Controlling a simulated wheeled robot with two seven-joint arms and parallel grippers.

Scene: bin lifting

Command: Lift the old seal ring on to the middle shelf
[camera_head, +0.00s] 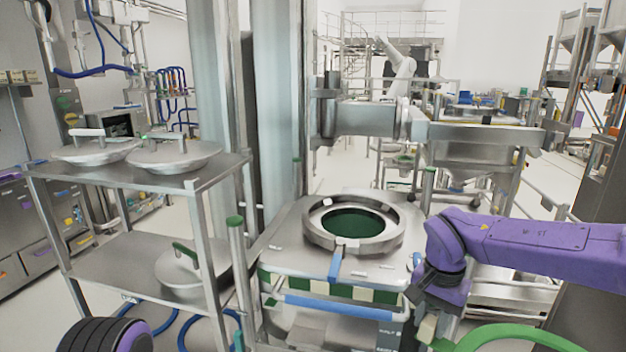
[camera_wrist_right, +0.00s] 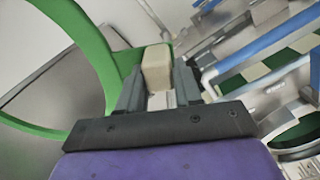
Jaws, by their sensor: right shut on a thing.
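The seal ring is a large green ring (camera_head: 515,333) at the bottom right of the head view, partly cut off by the frame edge. It also fills the left of the right wrist view (camera_wrist_right: 95,45). My right gripper (camera_head: 428,322) is shut on the ring's beige block-like tab, which sits between the fingers in the wrist view (camera_wrist_right: 157,70). The steel rack at left has an upper shelf (camera_head: 130,178) with two lids and a lower-seen shelf (camera_head: 105,265), likely the middle one, with one green-handled lid (camera_head: 190,270). My left gripper is not in view.
A steel bin (camera_head: 285,245) with a round flanged opening stands between the rack and my right arm. A blue bar (camera_head: 335,305) crosses its front. Rack posts edge the shelves. The left part of the lower-seen shelf is bare.

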